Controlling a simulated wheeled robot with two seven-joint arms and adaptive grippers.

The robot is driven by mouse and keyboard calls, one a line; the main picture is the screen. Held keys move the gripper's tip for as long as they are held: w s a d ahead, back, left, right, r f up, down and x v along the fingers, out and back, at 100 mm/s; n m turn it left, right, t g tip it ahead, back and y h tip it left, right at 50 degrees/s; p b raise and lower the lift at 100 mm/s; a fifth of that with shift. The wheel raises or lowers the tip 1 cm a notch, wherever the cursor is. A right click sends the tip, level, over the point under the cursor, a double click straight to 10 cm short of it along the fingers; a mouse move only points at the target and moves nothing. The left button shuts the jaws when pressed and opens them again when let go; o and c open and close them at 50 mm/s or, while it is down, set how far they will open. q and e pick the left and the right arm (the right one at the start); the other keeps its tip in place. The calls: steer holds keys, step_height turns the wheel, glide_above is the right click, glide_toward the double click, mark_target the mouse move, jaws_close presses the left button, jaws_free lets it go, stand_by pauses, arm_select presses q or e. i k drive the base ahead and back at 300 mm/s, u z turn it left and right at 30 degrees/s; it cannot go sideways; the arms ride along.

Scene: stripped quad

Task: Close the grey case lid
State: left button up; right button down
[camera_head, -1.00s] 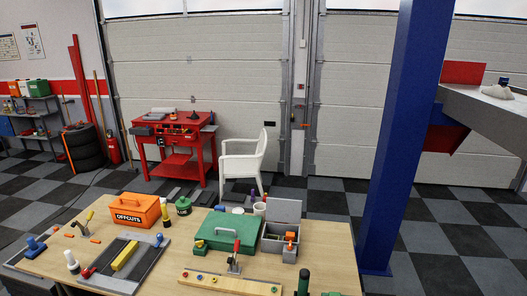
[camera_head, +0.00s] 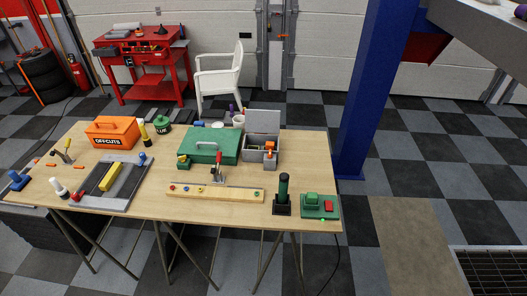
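The grey case (camera_head: 252,153) stands on the wooden table near its back right, beside the green case. Its grey lid (camera_head: 263,119) is open and stands up at the back edge of the case. Inside the case I see orange and dark items, too small to tell apart. Neither of my grippers is in view.
A green case (camera_head: 205,146) is just left of the grey case. A wooden strip (camera_head: 215,193), a dark green cylinder (camera_head: 283,190) and a green box with a red button (camera_head: 320,206) are in front. A blue post (camera_head: 375,90) rises beyond the table's right end.

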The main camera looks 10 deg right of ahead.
mark_target(256, 121)
steer(key=k, duration=1)
steer(key=z, duration=1.5)
steer(key=i, duration=4.3)
steer(key=u, duration=3.8)
